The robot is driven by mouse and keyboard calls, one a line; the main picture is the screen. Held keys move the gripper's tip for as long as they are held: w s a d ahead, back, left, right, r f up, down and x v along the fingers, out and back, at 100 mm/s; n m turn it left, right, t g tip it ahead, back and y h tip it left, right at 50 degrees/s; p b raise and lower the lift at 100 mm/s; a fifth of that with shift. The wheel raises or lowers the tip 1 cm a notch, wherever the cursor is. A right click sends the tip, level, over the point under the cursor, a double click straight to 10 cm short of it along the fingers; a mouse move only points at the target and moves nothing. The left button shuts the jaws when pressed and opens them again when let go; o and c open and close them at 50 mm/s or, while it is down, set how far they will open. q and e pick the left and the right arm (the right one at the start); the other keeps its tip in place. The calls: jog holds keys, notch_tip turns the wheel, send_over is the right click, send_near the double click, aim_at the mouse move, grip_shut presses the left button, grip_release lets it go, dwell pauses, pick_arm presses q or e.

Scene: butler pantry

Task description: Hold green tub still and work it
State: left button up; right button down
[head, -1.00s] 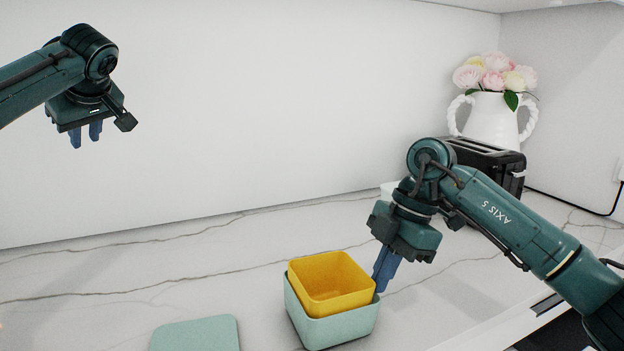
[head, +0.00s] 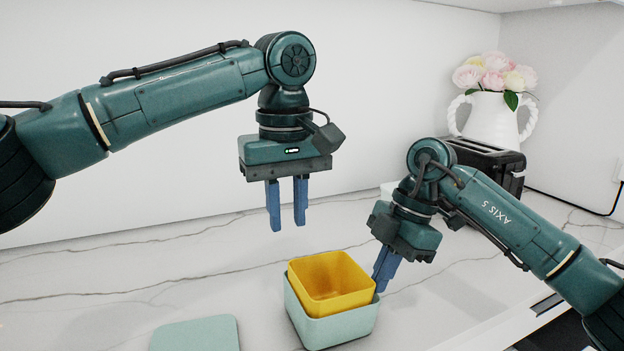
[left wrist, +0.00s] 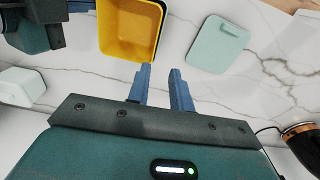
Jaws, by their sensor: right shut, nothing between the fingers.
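The green tub (head: 335,330) stands on the marble counter with a yellow tub (head: 318,290) nested inside it, its rim above the green one. The yellow tub also shows at the top of the left wrist view (left wrist: 128,30). My left gripper (head: 288,226) is open and empty, pointing down above and behind the tubs; its two fingers stand apart in the left wrist view (left wrist: 160,68). My right gripper (head: 379,290) is shut with nothing in it, its fingertips at the green tub's right side. I cannot tell whether they touch it.
A flat pale green lid (head: 198,334) lies on the counter left of the tub. A black toaster (head: 490,160) and a white vase (head: 492,118) with flowers stand at the back right. A dark and copper object (left wrist: 303,140) shows at the left wrist view's edge.

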aim_at(294, 294)
pick_arm(q)
jog(key=shift+s+d+f, duration=0.1)
jog(key=shift+s+f, duration=0.05)
jog(key=shift+f, duration=1.55)
jog(key=shift+s+d+f, duration=0.1)
jog(key=shift+d+f, duration=0.05)
jog(key=shift+f, duration=1.6)
jog(key=shift+s+d+f, duration=0.1)
jog(key=shift+s+f, duration=0.05)
jog(key=shift+f, duration=1.55)
grip_shut()
jog(key=shift+r, duration=0.1)
notch_tip(294, 294, up, 9)
jog(key=shift+r, duration=0.1)
